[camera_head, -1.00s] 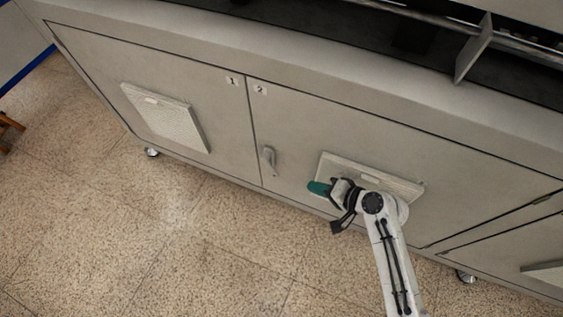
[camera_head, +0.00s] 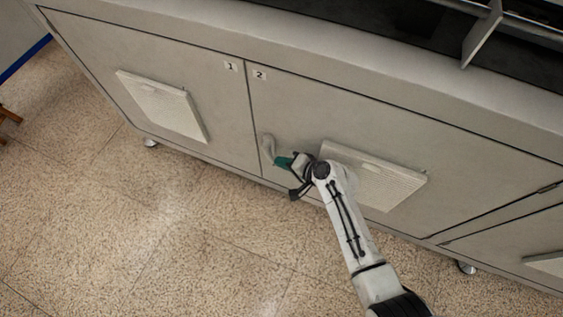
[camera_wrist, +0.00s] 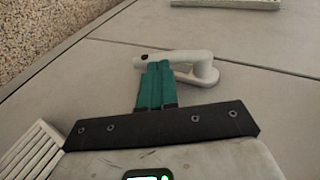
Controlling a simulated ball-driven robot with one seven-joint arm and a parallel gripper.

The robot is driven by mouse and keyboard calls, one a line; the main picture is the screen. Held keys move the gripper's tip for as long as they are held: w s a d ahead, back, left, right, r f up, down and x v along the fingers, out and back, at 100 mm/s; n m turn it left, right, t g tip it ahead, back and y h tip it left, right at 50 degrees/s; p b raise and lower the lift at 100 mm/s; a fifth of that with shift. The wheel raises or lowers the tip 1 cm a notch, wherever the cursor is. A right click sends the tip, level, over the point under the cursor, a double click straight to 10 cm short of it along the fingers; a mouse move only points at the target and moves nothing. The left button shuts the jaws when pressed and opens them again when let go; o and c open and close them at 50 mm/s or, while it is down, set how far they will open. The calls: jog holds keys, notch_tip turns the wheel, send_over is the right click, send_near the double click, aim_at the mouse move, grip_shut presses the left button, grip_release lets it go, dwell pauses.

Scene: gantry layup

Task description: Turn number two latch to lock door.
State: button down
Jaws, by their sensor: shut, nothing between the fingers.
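The grey latch (camera_head: 267,146) is on door number two (camera_head: 350,115), close to the seam with door number one. Its handle points downward, roughly along the seam. In the wrist view the latch (camera_wrist: 200,58) lies across the view, just beyond the fingertips. My gripper (camera_head: 280,162) has green fingers that are shut with nothing between them. It is at the lower right side of the latch. In the wrist view my gripper (camera_wrist: 157,66) overlaps the latch's handle; I cannot tell whether they touch.
Door number one (camera_head: 205,80) with its vent panel (camera_head: 160,105) is on the left. Another vent panel (camera_head: 375,178) on door two sits close behind my arm. The speckled floor (camera_head: 130,230) in front of the cabinet is clear.

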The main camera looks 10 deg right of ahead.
jog(key=shift+w+a+f, duration=0.25)
jog(key=shift+w, duration=0.05)
jog(key=shift+f+b, duration=0.15)
jog(key=shift+b, duration=0.2)
jog(key=f+t+y+b, duration=0.1)
jog(key=y+b, duration=0.1)
jog(key=b, duration=0.5)
jog(key=w+a+f+t+y+b, duration=0.1)
jog(key=t+b, duration=0.1)
jog(key=b, duration=0.5)
jog(key=shift+a+f+m+y+b, duration=0.15)
jog(key=shift+f+m+y+b, duration=0.15)
jog(key=shift+m+y+b, duration=0.1)
jog(key=shift+w+a+r+b, duration=0.1)
jog(key=shift+a+b, duration=0.05)
jog(key=shift+b, duration=0.15)
jog(key=shift+a, duration=0.15)
